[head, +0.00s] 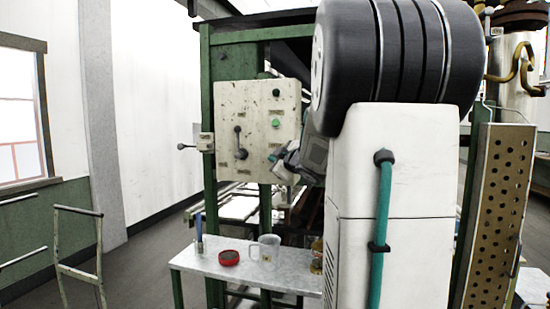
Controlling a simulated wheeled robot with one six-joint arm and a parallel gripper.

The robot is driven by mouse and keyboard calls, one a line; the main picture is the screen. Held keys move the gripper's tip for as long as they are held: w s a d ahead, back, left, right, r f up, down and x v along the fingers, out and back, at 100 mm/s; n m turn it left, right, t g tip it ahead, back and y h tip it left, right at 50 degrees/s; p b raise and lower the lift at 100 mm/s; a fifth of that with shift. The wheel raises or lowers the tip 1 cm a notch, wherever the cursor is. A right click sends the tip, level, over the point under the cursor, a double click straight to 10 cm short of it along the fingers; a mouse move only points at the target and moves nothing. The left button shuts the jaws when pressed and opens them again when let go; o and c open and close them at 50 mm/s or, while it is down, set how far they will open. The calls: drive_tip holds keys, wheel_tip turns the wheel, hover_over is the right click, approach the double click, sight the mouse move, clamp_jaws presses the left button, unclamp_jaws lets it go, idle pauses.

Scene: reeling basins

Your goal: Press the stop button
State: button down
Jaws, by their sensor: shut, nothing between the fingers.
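A cream control panel (256,108) is fixed to a green frame left of my arm. On its right side are a small black knob or button (276,92) and a green button (275,123) below it. I cannot read the labels, so which one is the stop button is unclear. My gripper (279,157) is shut and empty at the panel's lower right, below the green button. It hides part of the panel there, and I cannot tell whether it touches anything. A dark lever (239,145) is on the panel's left half.
Below the panel, a pale bench (197,259) holds a red round dish (229,258), a clear jug (268,249) and a small amber jar (316,257). A perforated metal panel (499,215) stands at right. A metal rail frame (77,240) stands on otherwise open floor at left.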

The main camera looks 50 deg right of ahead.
drive_tip(key=a, duration=0.1)
drive_tip(key=s+a, duration=0.1)
drive_tip(key=a, duration=0.1)
drive_tip(key=s+a, duration=0.1)
drive_tip(key=shift+a, duration=0.3)
idle(0.8)
drive_tip(key=s+d+f+m+g+h, duration=0.3)
drive_tip(key=s+d+f+m+g, duration=0.15)
drive_tip(key=s+f+g, duration=0.2)
drive_tip(key=s+a+f+m+g+y, duration=0.1)
drive_tip(key=s+a+f+m+g, duration=0.3)
drive_tip(key=a+f, duration=0.25)
drive_tip(key=s+a+f+n+g+y, duration=0.1)
drive_tip(key=s+a, duration=0.3)
drive_tip(key=a, duration=0.7)
drive_tip(key=s+a+f+n+g+y, duration=0.1)
drive_tip(key=s+a+y, duration=0.3)
drive_tip(key=a, duration=0.8)
drive_tip(key=s+a+f+n+g+y, duration=0.1)
drive_tip(key=s+a, duration=0.4)
drive_tip(key=a, duration=0.7)
wheel_tip(320, 180, down, 3)
drive_tip(key=shift+s+a+r+g+y, duration=0.35)
drive_tip(key=shift+g+y, duration=0.3)
drive_tip(key=shift+y, duration=0.55)
